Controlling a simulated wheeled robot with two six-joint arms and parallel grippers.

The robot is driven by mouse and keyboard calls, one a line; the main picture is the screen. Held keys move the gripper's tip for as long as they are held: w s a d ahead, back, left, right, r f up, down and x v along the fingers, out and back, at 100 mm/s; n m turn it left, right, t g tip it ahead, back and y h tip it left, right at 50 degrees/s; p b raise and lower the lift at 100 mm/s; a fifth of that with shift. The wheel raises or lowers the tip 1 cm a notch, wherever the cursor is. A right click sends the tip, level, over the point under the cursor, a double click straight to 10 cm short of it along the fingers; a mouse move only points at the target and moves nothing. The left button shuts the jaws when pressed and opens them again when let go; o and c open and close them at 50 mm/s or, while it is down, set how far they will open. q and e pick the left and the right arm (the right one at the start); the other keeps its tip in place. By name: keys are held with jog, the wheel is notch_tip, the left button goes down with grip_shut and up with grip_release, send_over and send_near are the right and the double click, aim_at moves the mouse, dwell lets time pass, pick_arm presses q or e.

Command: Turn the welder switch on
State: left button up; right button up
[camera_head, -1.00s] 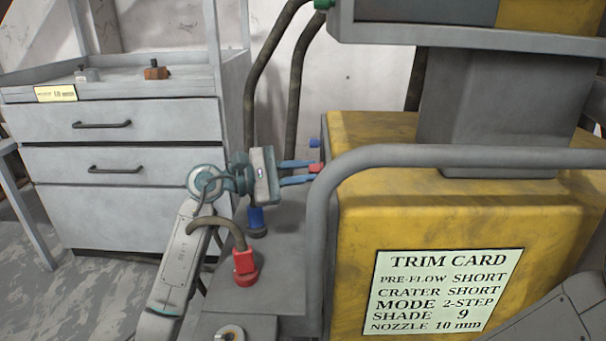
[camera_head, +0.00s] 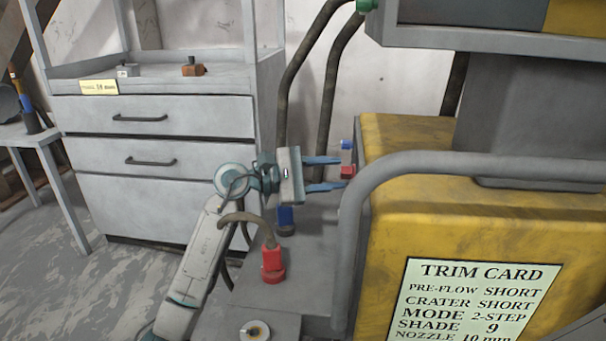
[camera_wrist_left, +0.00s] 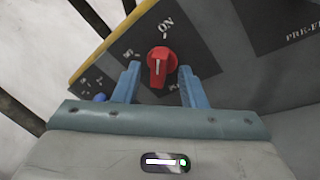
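The knob also shows in the head view (camera_head: 347,172) on the side of the yellow welder (camera_head: 430,220). My left gripper (camera_wrist_left: 158,82) is open, its blue fingers on either side of the knob with gaps; it also shows in the head view (camera_head: 335,174). I cannot tell whether the tips reach around the knob. My right gripper is not in view.
A grey rail (camera_head: 450,160) curves close beside the left gripper. A blue knob (camera_head: 346,145) sits just beyond the red one. Red (camera_head: 272,262) and blue (camera_head: 286,218) cable connectors stand below. A grey drawer cabinet (camera_head: 165,195) is at left.

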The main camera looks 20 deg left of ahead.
pick_arm(q)
jog(key=p+v, duration=0.1)
jog(key=v, duration=0.8)
jog(key=shift+s+a+p, duration=0.2)
jog(key=shift+a+p, duration=0.1)
jog(key=shift+p, duration=0.1)
